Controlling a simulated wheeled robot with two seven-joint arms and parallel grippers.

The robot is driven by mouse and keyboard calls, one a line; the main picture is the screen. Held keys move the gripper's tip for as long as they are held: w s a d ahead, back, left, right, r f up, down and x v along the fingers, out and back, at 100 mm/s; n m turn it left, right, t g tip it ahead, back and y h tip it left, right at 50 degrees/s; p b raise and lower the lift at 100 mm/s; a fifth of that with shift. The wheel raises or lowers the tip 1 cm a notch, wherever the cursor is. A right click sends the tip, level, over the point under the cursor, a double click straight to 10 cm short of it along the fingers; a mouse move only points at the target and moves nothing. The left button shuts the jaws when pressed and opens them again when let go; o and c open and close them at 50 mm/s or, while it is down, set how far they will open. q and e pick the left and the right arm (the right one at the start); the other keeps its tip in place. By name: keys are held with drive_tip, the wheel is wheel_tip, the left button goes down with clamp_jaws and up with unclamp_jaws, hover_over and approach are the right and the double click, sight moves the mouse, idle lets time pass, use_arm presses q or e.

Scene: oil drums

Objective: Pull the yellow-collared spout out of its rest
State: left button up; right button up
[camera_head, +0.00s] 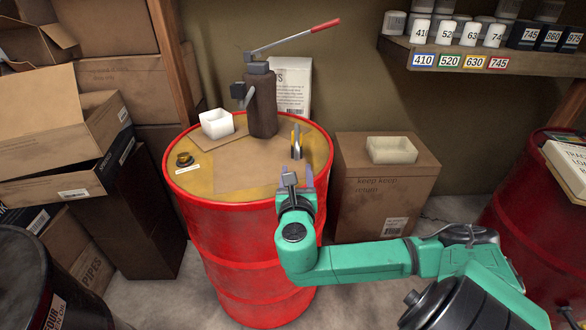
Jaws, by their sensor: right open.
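The spout (297,142) stands near the right edge of the red drum's top (245,172). It shows as a narrow grey piece with a touch of yellow. It is small here, and I cannot make out its rest. My right gripper (298,178) is open at the front right of the drum top, on the near side of the spout. A gap shows in the picture between its fingers and the spout. My green right arm comes in from the lower right. My left gripper is out of view.
A dark hand pump (261,100) with a red-tipped lever stands behind the spout, beside a white container (216,123). A dark cap (184,159) sits at the drum's left. A cardboard box (385,185) stands close on the right. The drum top's middle is mostly clear.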

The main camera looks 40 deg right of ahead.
sight(297, 133)
drive_tip(key=shift+n+t+h, duration=0.4)
drive_tip(key=shift+n, duration=0.4)
drive_tip(key=x, duration=0.5)
drive_tip(key=r+x, duration=0.1)
drive_tip(key=x, duration=0.4)
drive_tip(key=p+x, duration=0.1)
drive_tip(key=x, duration=0.3)
drive_tip(key=shift+w+d+r, duration=0.25)
drive_tip(key=shift+d+r, duration=0.1)
drive_tip(key=shift+a+r, duration=0.1)
clamp_jaws()
